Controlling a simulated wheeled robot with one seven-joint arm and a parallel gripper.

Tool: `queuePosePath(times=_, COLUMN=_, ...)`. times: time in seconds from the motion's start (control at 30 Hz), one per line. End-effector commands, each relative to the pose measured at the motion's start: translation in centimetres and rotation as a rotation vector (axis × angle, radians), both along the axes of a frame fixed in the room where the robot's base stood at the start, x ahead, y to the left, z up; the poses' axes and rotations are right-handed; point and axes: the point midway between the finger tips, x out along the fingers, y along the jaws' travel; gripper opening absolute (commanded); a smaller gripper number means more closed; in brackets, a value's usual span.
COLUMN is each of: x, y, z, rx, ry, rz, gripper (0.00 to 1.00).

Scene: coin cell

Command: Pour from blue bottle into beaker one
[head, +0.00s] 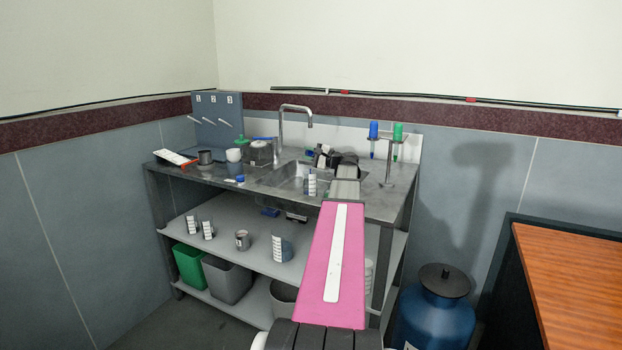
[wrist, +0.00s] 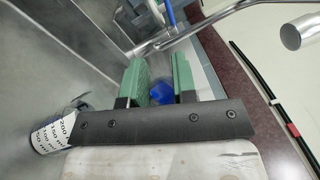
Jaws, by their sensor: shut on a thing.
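My gripper (head: 325,154) is over the sink side of the metal counter, seen small and dark at the arm's end. In the wrist view my gripper (wrist: 163,80) has two green-padded fingers, shut on the blue bottle (wrist: 160,93). Only a small blue part of the bottle shows between the fingers; the rest is hidden, so its tilt is unclear. A beaker with a white scale label (head: 311,184) stands by the sink's front edge, below the gripper. It also shows at the lower left of the wrist view (wrist: 52,133). No beaker number is readable.
The sink (head: 285,175) and its tall tap (head: 281,125) are beside the gripper. A stand with blue and green items (head: 388,165) is to the right. Cups, a kettle-like pot (head: 260,152) and a tray are left. Labelled beakers (head: 282,247) stand on the shelf below.

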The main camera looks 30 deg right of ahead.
Motion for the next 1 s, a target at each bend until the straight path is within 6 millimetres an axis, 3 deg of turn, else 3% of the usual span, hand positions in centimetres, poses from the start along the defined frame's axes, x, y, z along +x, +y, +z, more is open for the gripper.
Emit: queuePosePath(times=1.0, x=0.44, y=0.61, z=0.01, rx=-0.027, ry=-0.04, rz=0.001, gripper=0.0)
